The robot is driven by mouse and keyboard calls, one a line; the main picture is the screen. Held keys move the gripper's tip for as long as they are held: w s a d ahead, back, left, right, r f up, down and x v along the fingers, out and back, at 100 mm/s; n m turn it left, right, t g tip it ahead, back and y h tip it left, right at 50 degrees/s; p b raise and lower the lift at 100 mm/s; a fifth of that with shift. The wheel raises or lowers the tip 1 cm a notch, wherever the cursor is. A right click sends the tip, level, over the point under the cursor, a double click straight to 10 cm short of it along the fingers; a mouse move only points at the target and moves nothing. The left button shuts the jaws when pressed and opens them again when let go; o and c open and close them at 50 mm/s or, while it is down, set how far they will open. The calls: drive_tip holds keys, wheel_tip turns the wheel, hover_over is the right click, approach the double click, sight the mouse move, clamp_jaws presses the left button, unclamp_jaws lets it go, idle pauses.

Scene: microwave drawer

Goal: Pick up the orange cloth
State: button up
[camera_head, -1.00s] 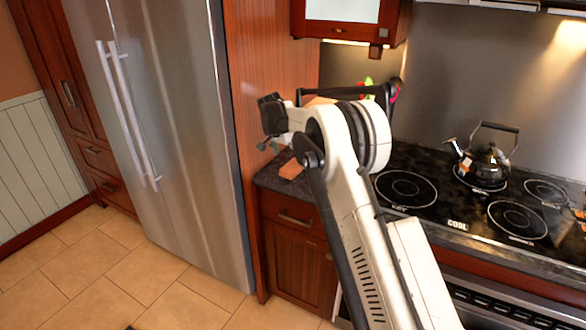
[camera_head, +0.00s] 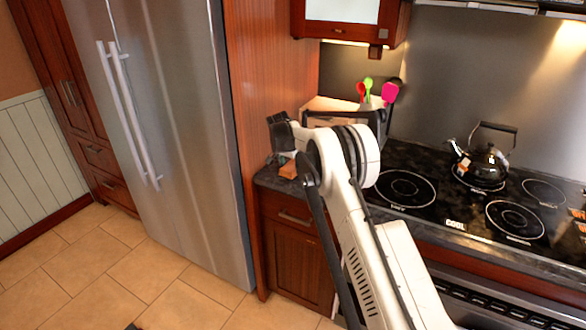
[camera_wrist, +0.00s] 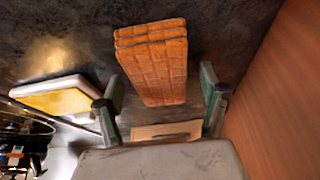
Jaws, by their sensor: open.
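The orange cloth (camera_wrist: 153,62) is folded into a thick block and lies on the dark countertop in the wrist view. In the head view a small part of the cloth (camera_head: 288,169) shows beside my arm. My gripper (camera_wrist: 160,98) is open, with one finger on each side of the cloth's near end in the picture. I cannot tell whether the fingers reach down to the cloth's level. In the head view my gripper (camera_head: 277,158) is over the counter by the fridge panel, partly hidden by my own wrist.
A yellow-topped, white-edged block (camera_wrist: 55,97) lies left of the cloth in the wrist view. The wood panel (camera_wrist: 280,90) rises close on the right. Colored utensils (camera_head: 375,91) stand behind my arm. A kettle (camera_head: 489,165) sits on the stove (camera_head: 450,188) to the right.

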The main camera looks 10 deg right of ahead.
sight(294, 163)
drive_tip(key=shift+c, duration=0.4)
drive_tip(key=c, duration=1.1)
drive_tip(key=shift+r, duration=0.4)
drive_tip(key=v, duration=0.2)
drive_tip(key=b+v, duration=0.1)
drive_tip(key=shift+w+d+r, duration=0.1)
drive_tip(key=shift+w+r, duration=0.1)
drive_tip(key=shift+r, duration=0.2)
drive_tip(key=s+a+r, duration=0.2)
drive_tip(key=s+a+r+b, duration=0.1)
drive_tip(key=s+a+r, duration=0.1)
drive_tip(key=s+a, duration=0.1)
drive_tip(key=s+a+r, duration=0.2)
drive_tip(key=a, duration=0.1)
drive_tip(key=shift+s+r+b, duration=0.2)
drive_tip(key=shift+r+b, duration=0.15)
drive_tip(key=shift+b, duration=0.05)
